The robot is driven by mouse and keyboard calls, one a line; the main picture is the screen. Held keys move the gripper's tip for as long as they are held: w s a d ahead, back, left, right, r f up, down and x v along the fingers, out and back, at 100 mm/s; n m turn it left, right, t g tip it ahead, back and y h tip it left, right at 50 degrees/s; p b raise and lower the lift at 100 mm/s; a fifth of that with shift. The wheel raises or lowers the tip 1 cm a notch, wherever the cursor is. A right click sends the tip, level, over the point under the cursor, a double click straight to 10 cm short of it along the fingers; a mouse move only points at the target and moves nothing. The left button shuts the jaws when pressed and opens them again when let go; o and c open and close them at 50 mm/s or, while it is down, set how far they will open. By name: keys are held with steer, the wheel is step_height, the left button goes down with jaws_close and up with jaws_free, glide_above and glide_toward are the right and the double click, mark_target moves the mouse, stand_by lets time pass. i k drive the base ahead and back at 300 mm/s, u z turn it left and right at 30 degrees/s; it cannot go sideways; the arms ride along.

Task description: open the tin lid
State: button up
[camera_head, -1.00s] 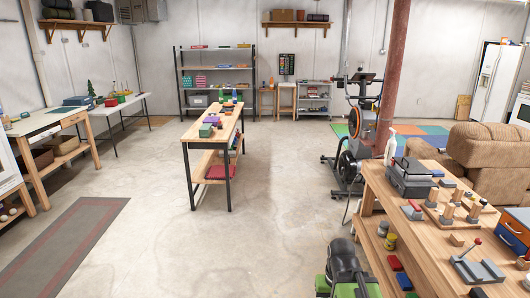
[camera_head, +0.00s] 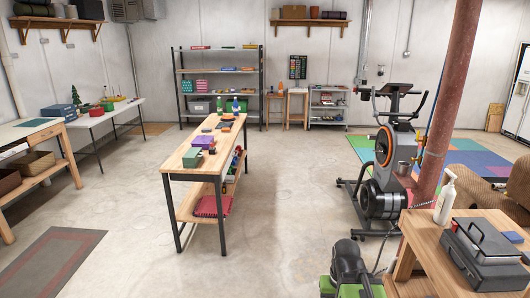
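No object can be told for sure as the tin. My dark folded arm (camera_head: 349,262) shows at the bottom, above my green base. It is apart from the bench and the table. The fingers of my gripper cannot be made out.
The middle table (camera_head: 181,164) stands ahead, left of centre. An exercise bike (camera_head: 384,160) and a red-brown post (camera_head: 449,100) stand at the right, behind the near bench (camera_head: 411,262) with its white bottle (camera_head: 446,198). The floor between table and bike is clear.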

mark_target(193, 155)
steer(key=u, duration=0.35)
steer(key=i, duration=2.05)
steer(key=u, duration=1)
steer(key=i, duration=2)
steer(key=u, duration=0.6)
